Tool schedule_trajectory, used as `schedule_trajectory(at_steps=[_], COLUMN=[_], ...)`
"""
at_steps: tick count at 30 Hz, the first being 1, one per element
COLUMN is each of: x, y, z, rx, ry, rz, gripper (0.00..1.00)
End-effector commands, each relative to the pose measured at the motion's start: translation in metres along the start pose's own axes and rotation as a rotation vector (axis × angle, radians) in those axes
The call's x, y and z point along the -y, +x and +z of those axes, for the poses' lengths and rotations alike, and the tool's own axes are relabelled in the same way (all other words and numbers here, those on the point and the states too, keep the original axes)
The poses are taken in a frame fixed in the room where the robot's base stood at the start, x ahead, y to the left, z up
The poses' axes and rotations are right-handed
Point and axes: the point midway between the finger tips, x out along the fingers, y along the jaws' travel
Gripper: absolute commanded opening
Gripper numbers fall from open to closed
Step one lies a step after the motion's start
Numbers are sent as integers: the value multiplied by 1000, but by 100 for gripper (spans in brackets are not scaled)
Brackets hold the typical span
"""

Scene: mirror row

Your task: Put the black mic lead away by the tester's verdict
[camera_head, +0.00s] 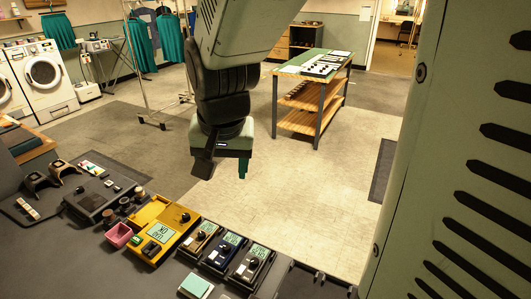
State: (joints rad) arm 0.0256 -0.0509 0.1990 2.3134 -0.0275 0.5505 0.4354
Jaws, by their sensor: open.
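My gripper (223,170) hangs above the far side of the counter, open and empty, with its fingers pointing down over the floor beyond. A yellow tester-like box (176,215) with a pale display and a black knob lies on the counter, below and left of my gripper. The writing on its display is too small to read surely. Three smaller meters, a brown one (197,240), a blue one (222,253) and a dark one (248,265), stand in a row to its right with lit displays. I cannot make out the black mic lead.
A dark grey device (90,202) is further left. A pale green pad (195,286) lies at the front. Dark hooks or posts (319,277) stand at right. A wooden workbench (312,92) is beyond open floor.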

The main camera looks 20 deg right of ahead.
Motion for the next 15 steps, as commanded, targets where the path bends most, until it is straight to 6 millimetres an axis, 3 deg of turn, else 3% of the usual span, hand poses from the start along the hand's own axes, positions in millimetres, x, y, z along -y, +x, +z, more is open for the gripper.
schedule_trajectory(at_steps=[1,3,9,15], x=[-4,-24,-64,-75], y=[-90,-109,-136,-142], z=[2,25,79,98], rx=[-208,-203,-176,-164], ry=[-68,-125,-246,-288], rz=[-28,-4,12,7], gripper=[64,64,64,64])
